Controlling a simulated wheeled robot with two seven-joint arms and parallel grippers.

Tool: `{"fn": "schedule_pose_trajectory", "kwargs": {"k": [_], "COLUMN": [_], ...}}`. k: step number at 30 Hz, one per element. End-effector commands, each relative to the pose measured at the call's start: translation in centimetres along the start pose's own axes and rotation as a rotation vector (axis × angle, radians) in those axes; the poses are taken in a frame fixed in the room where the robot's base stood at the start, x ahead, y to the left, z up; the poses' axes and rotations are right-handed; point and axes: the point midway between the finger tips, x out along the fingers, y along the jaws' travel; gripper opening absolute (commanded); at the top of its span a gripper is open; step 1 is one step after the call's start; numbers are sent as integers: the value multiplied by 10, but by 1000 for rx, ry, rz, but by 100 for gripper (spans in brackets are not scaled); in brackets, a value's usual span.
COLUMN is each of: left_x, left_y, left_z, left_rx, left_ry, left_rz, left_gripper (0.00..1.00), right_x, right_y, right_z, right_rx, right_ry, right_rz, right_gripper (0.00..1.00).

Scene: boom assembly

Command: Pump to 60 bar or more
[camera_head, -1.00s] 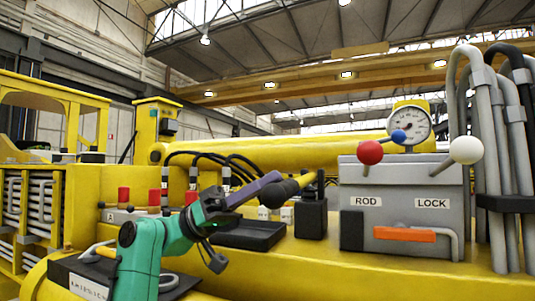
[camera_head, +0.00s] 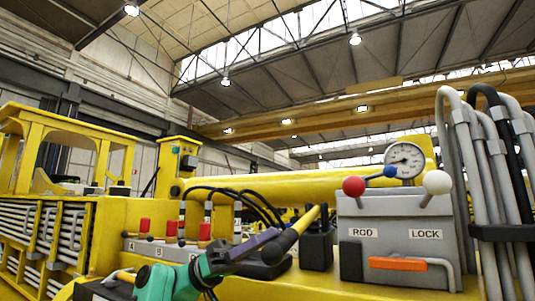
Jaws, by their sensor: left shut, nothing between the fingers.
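The pump lever is a yellow bar (camera_head: 306,218) with a black grip (camera_head: 279,246). It slopes down to the left from beside a black block (camera_head: 317,250). My left gripper (camera_head: 262,239), with purple fingers on a green arm, is shut with its tips at the grip; nothing is held between them. I cannot tell whether they touch it. The round white pressure gauge (camera_head: 405,160) stands above the grey valve box (camera_head: 395,230); its dark needle points left, but the figures are too small to read. My right gripper is not in view.
The valve box carries a red knob (camera_head: 353,186), a blue knob (camera_head: 390,171), a white knob (camera_head: 437,182) and an orange handle (camera_head: 398,264). Grey and black hoses (camera_head: 490,190) stand at the right. Red-topped levers (camera_head: 171,229) and black hoses stand at the left.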

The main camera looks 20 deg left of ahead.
Motion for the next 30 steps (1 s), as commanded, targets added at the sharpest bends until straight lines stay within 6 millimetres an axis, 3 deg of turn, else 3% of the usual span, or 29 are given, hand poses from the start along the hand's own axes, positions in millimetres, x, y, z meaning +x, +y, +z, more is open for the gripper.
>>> {"fn": "schedule_pose_trajectory", "kwargs": {"k": [1,4,12,24,30], "left_x": [1,10,44,93,101], "left_y": [-4,0,19,44,47], "left_z": [6,-9,-70,-157,-170], "left_rx": [-13,-9,-2,5,6], "left_ry": [-19,-17,-8,3,5], "left_rz": [-7,-5,0,4,4], "left_gripper": [0,0,0,0,0], "right_x": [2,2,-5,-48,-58], "right_y": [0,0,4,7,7], "right_z": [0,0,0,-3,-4], "right_rx": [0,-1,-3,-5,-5], "right_ry": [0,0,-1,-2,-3], "right_rz": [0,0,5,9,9], "right_gripper": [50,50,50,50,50]}}
